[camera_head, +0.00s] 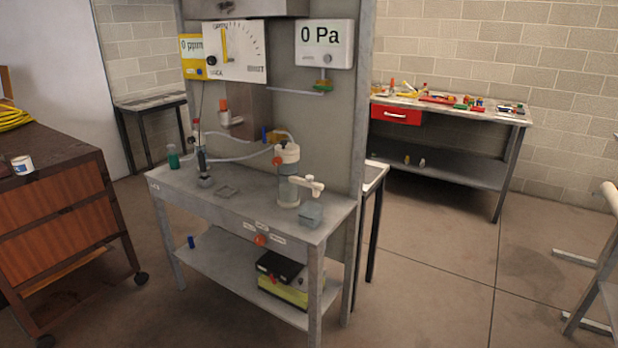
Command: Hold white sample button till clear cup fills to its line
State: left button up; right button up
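A grey metal bench (190,186) stands in the middle, with a panel behind it. On its right half is a clear cylinder (288,190) with a white top. A white tap-like fitting (307,185) sticks out to the right of the cylinder. A small translucent cup (311,214) sits below and in front of this fitting. Its fill level and line are too small to read. I cannot make out for certain which white part is the sample button. Neither of my grippers shows in this view.
A dial gauge (236,52), a "0 Pa" display (324,44) and a yellow "0 ppm" meter (193,57) hang on the panel. A wheeled brown cabinet (60,205) stands left. A workbench (450,112) with tools stands behind.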

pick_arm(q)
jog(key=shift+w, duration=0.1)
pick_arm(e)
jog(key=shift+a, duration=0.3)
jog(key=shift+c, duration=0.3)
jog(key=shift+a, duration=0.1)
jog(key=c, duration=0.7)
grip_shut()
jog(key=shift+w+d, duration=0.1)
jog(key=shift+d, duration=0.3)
